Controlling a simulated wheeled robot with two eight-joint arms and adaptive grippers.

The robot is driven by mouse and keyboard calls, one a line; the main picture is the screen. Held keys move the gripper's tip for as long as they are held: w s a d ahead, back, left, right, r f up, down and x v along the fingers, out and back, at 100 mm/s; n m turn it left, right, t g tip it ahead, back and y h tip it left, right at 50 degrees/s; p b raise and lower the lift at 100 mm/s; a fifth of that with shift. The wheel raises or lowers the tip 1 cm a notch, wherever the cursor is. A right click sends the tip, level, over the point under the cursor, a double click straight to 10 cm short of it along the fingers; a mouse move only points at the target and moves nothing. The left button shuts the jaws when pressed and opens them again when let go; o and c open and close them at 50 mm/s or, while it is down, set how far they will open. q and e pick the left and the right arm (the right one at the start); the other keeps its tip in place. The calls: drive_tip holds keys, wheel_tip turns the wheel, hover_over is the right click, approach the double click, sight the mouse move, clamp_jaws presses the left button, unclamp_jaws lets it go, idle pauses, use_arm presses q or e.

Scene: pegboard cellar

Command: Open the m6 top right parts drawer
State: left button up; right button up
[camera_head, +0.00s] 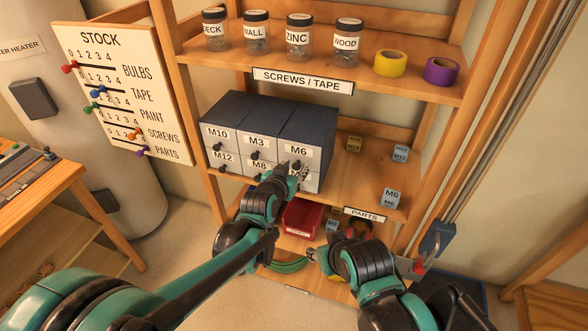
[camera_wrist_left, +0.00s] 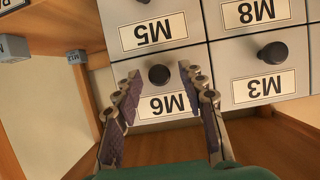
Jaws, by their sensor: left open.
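The M6 top right parts drawer (camera_head: 298,152) is in the upper row of a dark cabinet with light drawer fronts (camera_head: 285,118). Its front looks flush with its neighbours. In the left wrist view, which shows upside down, the M6 label (camera_wrist_left: 163,105) and the dark round knob (camera_wrist_left: 159,74) are visible. My left gripper (camera_wrist_left: 159,76) is open, with one finger on each side of the knob; I see gaps between knob and fingers. In the head view the left gripper (camera_head: 298,172) covers part of the cabinet's lower right. My right arm is low at right; its fingers are unclear.
Neighbouring drawers are M3 (camera_head: 257,142), M8 (camera_head: 259,166) and M5 (camera_wrist_left: 153,32). Small labelled boxes (camera_head: 391,197) stand on the shelf to the right. A red bin (camera_head: 302,218) sits below. Jars and tape rolls (camera_head: 391,63) are on the shelf above.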

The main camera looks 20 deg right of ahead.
use_arm(q)
clamp_jaws()
drive_tip(key=s+a+p, duration=0.1)
drive_tip(key=s+a, duration=0.7)
drive_tip(key=s, duration=0.4)
drive_tip(key=shift+s+a+p, duration=0.3)
drive_tip(key=shift+s+p, duration=0.05)
drive_tip(key=shift+p, duration=0.05)
unclamp_jaws()
drive_tip(key=v, duration=1.2)
